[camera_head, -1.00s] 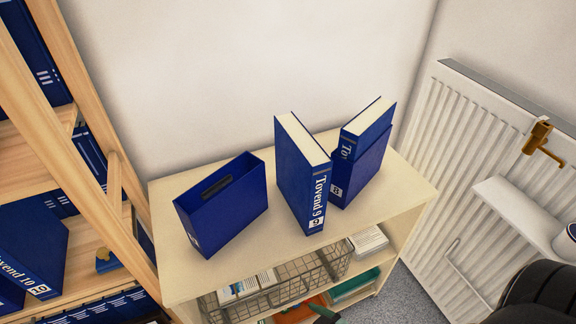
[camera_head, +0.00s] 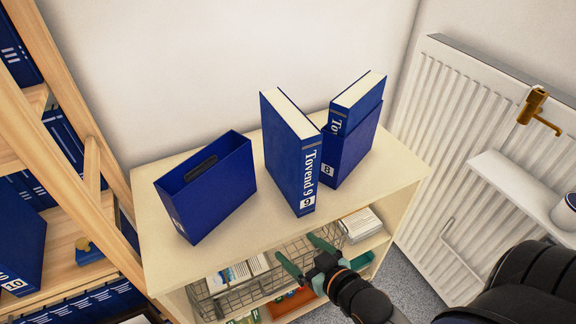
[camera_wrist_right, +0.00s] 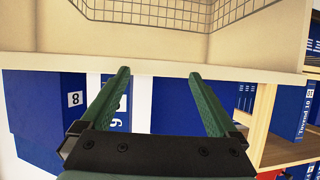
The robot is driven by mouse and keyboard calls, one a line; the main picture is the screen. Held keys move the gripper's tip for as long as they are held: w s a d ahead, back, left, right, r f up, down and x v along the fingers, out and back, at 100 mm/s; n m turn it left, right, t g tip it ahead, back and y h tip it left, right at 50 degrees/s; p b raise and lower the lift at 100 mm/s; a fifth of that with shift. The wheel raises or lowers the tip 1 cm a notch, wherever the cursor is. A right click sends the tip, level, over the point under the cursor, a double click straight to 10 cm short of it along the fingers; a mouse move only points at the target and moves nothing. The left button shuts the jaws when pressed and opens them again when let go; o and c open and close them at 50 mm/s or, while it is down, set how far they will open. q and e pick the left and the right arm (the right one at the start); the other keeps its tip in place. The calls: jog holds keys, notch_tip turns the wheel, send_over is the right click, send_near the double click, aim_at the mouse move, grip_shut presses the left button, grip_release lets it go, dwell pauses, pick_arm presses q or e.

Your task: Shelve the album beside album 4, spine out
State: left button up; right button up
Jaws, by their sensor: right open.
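A blue album marked Tovend 9 (camera_head: 290,155) stands upright on the cream cabinet top (camera_head: 235,225), its spine facing me; its 9 label shows in the wrist view (camera_wrist_right: 116,124). A blue album marked 8 (camera_head: 357,100) stands to its right, partly inside a blue slipcase (camera_head: 358,146). An open-topped blue slipcase (camera_head: 215,195) stands to the left and looks empty. My right gripper (camera_head: 293,244) is open and empty in front of the cabinet, below album 9; its green fingers fill the wrist view (camera_wrist_right: 160,73). No label 4 is readable. My left gripper is out of view.
A wooden bookcase (camera_head: 75,130) at left holds blue albums, including one marked 10 (camera_head: 20,240). A wire basket (camera_head: 240,285) sits on the cabinet's inner shelf. A white radiator (camera_head: 420,130) with a brass valve (camera_head: 535,108) and a small white ledge (camera_head: 520,185) stand at right.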

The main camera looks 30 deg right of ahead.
aim_at(308, 181)
jog(key=w+d+r+t+b, duration=0.1)
jog(key=d+r, duration=0.1)
jog(key=r, duration=0.2)
jog(key=w+d+r+m+t+h+b, duration=0.1)
jog(key=d+r+t+b, duration=0.1)
jog(key=r, duration=0.1)
jog(key=w+d+r+t+h+b, duration=0.1)
jog(key=d+r, duration=0.1)
jog(key=r, duration=0.2)
jog(key=shift+r+t, duration=0.35)
jog(key=shift+t, duration=0.05)
jog(key=w, duration=0.5)
jog(key=shift+w+d, duration=0.15)
jog(key=shift+w, duration=0.85)
jog(key=shift+w+d, duration=0.1)
jog(key=shift+w, duration=0.3)
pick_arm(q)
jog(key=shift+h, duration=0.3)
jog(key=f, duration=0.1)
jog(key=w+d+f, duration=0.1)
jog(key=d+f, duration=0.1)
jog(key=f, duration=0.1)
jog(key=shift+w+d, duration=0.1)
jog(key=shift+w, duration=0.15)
pick_arm(e)
jog(key=w, duration=0.4)
jog(key=shift+w+d, duration=0.3)
jog(key=shift+c, duration=0.2)
